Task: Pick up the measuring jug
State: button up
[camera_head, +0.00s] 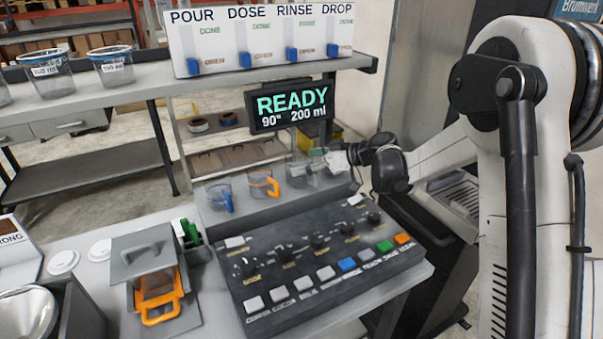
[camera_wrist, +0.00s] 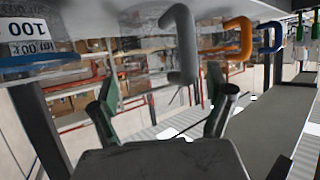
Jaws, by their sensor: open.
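Three clear jugs stand in a row on the shelf behind the control panel: one with a blue handle (camera_head: 222,198), one with an orange handle (camera_head: 265,184), and a clear, greyish one (camera_head: 298,173) nearest my gripper. I cannot tell from the pictures which is the measuring jug. My gripper (camera_head: 325,163) is close to the right side of the greyish jug. In the wrist view, my gripper (camera_wrist: 164,108) is open and its fingers are apart with nothing between them. A grey handle (camera_wrist: 182,45) is ahead, with an orange handle (camera_wrist: 240,40) and a blue handle (camera_wrist: 268,38) beyond.
The control panel (camera_head: 320,262) with buttons and knobs lies in front of the jugs. A READY display (camera_head: 290,106) hangs above them. Labelled clear cups (camera_head: 111,66) stand on the upper shelf. A device with an orange handle (camera_head: 158,296) stands at the lower left.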

jog(key=shift+x, duration=0.8)
jog(key=c, duration=1.3)
